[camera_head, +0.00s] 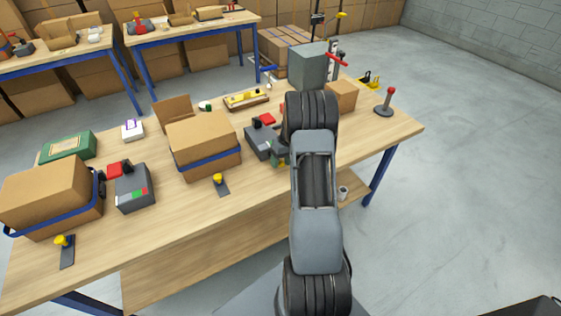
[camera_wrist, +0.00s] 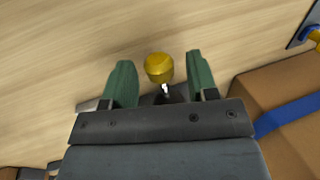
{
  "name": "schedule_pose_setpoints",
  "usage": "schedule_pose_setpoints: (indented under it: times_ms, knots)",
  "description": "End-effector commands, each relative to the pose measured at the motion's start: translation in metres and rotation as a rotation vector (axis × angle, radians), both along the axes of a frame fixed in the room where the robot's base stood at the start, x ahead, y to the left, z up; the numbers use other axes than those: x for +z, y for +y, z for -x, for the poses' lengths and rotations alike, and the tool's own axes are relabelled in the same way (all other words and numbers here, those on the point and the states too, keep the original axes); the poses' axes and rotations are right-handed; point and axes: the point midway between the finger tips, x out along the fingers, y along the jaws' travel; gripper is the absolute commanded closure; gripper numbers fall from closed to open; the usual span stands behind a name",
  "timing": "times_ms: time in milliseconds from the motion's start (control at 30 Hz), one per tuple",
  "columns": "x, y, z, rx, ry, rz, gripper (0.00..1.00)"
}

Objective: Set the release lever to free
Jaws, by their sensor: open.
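In the wrist view a round yellow knob (camera_wrist: 159,68) on a short metal stem stands between the two green fingers of my gripper (camera_wrist: 160,66). There is visible space between the knob and each finger. Its dark base is mostly hidden behind the gripper body. In the head view my gripper (camera_head: 281,157) is low over the right half of the table, beside a grey device with a red part (camera_head: 263,132). My arm hides the knob there. Which setting the lever is in cannot be told.
A cardboard box with a blue strap (camera_head: 205,146) stands left of my gripper, with another yellow-knobbed lever (camera_head: 218,180) before it. Farther left are a second strapped box (camera_head: 50,197) and grey device (camera_head: 134,190). A red-topped lever (camera_head: 388,98) stands at the table's right end.

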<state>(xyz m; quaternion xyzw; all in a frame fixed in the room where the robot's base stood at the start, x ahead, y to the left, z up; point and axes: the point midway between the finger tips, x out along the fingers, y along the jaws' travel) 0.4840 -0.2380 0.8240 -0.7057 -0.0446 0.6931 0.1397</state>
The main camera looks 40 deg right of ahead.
Motion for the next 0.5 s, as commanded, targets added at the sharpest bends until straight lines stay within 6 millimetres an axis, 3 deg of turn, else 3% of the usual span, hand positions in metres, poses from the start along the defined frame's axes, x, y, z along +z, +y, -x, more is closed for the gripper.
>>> schedule_pose_setpoints:
  times_ms: [67,500]
  knots:
    - [0.0001,0.0000,0.0000,0.000,0.000,0.000,0.50]
    - [0.0004,-0.0003,0.0000,0.000,0.000,0.000,0.92]
